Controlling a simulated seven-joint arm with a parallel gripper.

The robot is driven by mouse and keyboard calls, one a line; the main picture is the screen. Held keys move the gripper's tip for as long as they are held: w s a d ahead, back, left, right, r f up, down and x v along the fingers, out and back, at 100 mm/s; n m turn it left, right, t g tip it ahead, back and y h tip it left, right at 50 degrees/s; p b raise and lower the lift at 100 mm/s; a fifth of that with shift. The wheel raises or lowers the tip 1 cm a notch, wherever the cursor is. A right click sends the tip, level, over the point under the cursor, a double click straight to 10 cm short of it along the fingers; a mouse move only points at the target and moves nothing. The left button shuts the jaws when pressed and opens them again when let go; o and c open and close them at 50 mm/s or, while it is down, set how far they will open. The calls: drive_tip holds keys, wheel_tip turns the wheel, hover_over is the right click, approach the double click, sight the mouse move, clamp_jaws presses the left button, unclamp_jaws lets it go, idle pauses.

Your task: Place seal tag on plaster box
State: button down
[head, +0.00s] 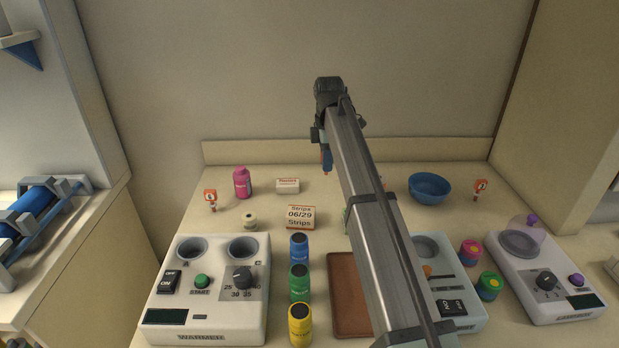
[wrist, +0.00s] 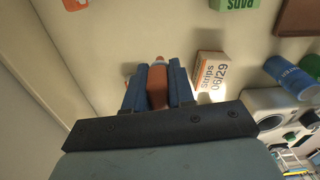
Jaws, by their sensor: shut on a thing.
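My gripper (head: 326,160) hangs above the back of the counter, right of the plaster box in the head view. In the wrist view its blue fingers (wrist: 158,88) are shut on an orange-red piece, the seal tag (wrist: 157,84), which points away from the palm. The tag appears held in the air, apart from the box; the exact gap cannot be told.
A pink bottle (head: 242,183) is to the left. Blue, green and yellow bottles, a warmer (head: 208,290) and a blue bowl (head: 430,188) stand around.

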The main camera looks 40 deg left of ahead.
drive_tip(key=s+a+r+n, duration=0.15)
drive_tip(key=s+a, duration=0.25)
drive_tip(key=a, duration=0.4)
drive_tip(key=m, duration=0.3)
hover_over(288, 182)
drive_tip(key=shift+n, duration=0.25)
drive_tip(key=shift+f, duration=4)
drive_tip(key=c, duration=1.4)
unclamp_jaws()
drive_tip(key=shift+f, duration=0.15)
drive_tip(key=o, duration=0.4)
drive_tip(key=shift+o, duration=0.2)
wheel_tip(288, 182, up, 12)
drive_tip(key=shift+r, duration=0.2)
